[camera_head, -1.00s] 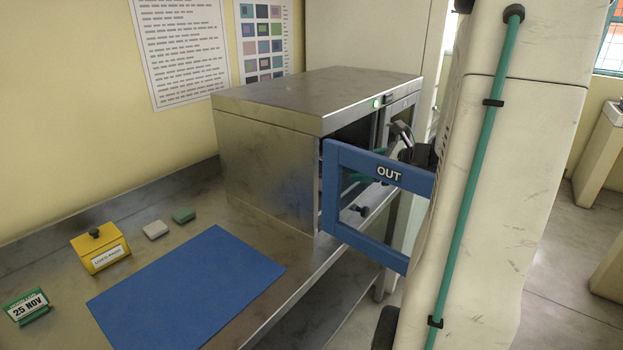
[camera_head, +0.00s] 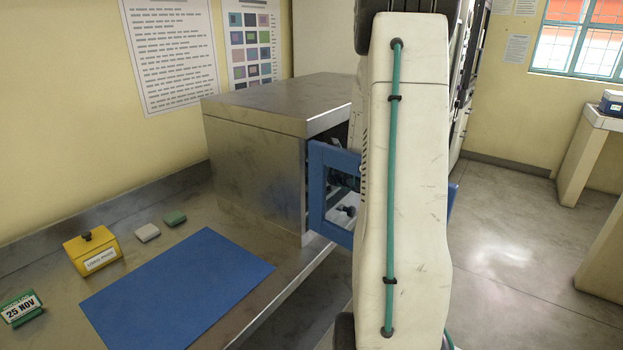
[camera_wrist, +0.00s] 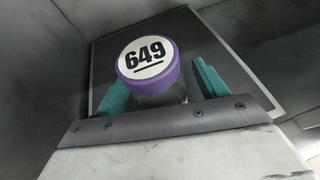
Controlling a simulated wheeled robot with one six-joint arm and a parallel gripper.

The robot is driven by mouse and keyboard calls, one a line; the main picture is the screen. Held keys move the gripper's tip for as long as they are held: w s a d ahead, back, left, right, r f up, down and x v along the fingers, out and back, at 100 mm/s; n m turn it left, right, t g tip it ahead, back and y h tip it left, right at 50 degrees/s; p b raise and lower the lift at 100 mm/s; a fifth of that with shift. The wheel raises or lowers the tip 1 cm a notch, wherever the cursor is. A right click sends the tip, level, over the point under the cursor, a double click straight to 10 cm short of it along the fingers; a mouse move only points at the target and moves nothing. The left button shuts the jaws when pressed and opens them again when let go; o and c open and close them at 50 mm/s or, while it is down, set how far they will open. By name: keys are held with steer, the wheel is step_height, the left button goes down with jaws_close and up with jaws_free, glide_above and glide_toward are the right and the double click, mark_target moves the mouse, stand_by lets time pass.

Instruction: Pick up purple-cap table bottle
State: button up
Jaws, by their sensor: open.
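A bottle with a purple cap (camera_wrist: 148,60), marked 649 on its white top, stands between the two teal fingers of my gripper (camera_wrist: 160,84) in the wrist view. The fingers are open, one on each side of the bottle, and I cannot tell whether either touches it. The bottle's body is mostly hidden below the cap. It stands on a dark panel inside grey metal walls. In the head view my arm hides the gripper and the bottle.
A metal incubator (camera_head: 250,160) stands on the steel bench, its blue-framed door (camera_head: 318,195) open and partly behind my arm. A blue mat (camera_head: 180,290), a yellow box (camera_head: 92,252), two small blocks and a date stand (camera_head: 22,308) sit on the bench.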

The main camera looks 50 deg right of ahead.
steer(key=shift+w+f, duration=0.15)
steer(key=shift+w, duration=0.2)
steer(key=shift+c, duration=0.3)
steer(key=c, duration=1.1)
steer(key=shift+c, duration=0.2)
